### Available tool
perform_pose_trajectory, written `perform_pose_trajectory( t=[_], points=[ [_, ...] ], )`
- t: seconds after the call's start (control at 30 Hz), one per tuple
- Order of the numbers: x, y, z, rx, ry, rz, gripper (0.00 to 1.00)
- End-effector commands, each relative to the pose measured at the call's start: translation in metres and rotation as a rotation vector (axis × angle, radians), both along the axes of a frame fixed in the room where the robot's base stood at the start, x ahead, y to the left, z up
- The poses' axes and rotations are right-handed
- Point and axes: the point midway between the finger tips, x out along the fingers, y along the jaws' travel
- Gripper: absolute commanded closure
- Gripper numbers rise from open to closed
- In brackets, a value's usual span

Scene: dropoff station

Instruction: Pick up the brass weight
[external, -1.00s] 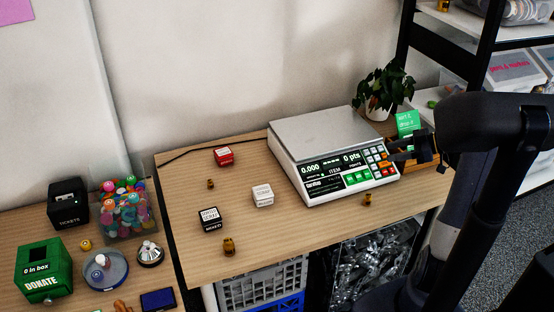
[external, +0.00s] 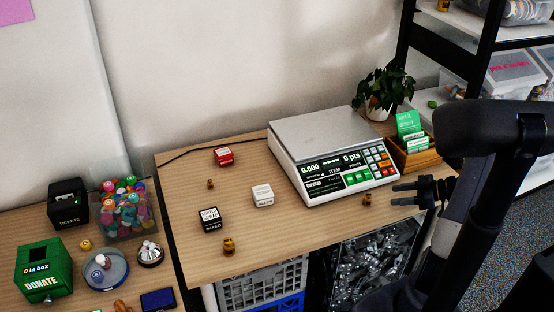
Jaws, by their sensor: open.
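Three small brass weights stand on the wooden table. One brass weight (external: 367,199) is near the scale's front right corner. A larger one (external: 228,246) is near the table's front edge, and a small one (external: 210,183) is at the left, below a red box. My gripper (external: 394,194) is open and empty, its fingers pointing left. In the picture it is just right of the weight by the scale, with a small gap between them. Its exact height above the table is hard to tell.
A counting scale (external: 331,150) stands behind the nearest weight. A wooden card box (external: 418,157) is behind my gripper. Red (external: 223,156), white (external: 263,195) and black (external: 210,219) small boxes sit at the left. The front middle of the table is clear.

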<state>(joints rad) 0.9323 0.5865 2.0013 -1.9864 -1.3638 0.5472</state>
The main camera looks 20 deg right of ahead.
Motion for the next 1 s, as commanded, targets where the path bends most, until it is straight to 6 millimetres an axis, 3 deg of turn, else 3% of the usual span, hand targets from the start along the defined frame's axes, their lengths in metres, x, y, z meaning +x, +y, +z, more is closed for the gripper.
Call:
perform_pose_trajectory(
  t=[0.3,0.53,0.8,1.0],
  points=[
    [0.024,0.032,-0.018,0.001,0.001,0.005,0.52],
    [0.032,0.042,-0.022,-0.001,0.001,0.003,0.52],
    [0.047,0.072,-0.032,0.000,0.000,0.005,0.52],
    [0.055,0.081,-0.036,0.000,0.000,0.001,0.52]
  ],
)
